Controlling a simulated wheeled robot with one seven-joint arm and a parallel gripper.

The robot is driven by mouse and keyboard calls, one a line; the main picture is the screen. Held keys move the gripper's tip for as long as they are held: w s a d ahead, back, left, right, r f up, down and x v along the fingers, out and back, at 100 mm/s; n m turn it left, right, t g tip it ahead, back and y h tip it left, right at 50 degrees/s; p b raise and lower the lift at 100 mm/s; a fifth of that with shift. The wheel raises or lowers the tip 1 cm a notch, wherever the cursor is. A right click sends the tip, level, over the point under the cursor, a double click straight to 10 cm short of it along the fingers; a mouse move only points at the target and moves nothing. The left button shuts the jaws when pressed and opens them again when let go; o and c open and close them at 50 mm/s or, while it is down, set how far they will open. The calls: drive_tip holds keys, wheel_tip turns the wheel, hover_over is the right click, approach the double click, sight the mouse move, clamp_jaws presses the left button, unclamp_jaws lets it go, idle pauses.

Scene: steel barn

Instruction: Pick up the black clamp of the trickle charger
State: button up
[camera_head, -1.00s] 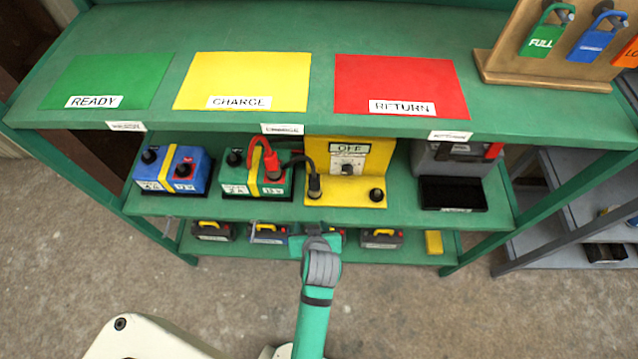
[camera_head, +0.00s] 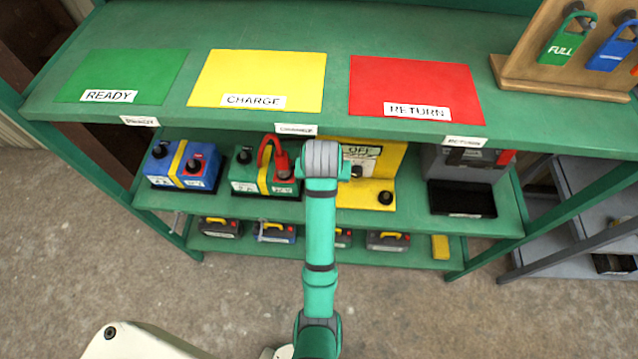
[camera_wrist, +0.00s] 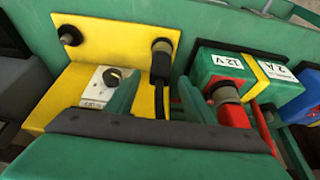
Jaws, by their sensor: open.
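The trickle charger is a yellow housing with a dial panel, on the middle shelf in the head view (camera_head: 380,190) and at the left in the wrist view (camera_wrist: 95,40). Its black clamp (camera_wrist: 161,62) stands on the charger's yellow ledge, a black cable running down from it in the wrist view. In the head view my arm hides the clamp. My gripper (camera_wrist: 160,86) is open, its green fingers on either side of the clamp's line in the wrist view. I cannot tell whether they touch it. The red clamp (camera_wrist: 226,95) sits on the green battery (camera_wrist: 215,62).
The green battery (camera_head: 245,178) and a blue battery (camera_head: 165,170) stand left of the charger in the head view. A black tray (camera_head: 462,198) is to its right. The upper shelf (camera_head: 335,125) overhangs, with green, yellow and red mats. More batteries sit below.

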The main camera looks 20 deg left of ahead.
drive_tip(key=shift+x, duration=3.65)
clamp_jaws()
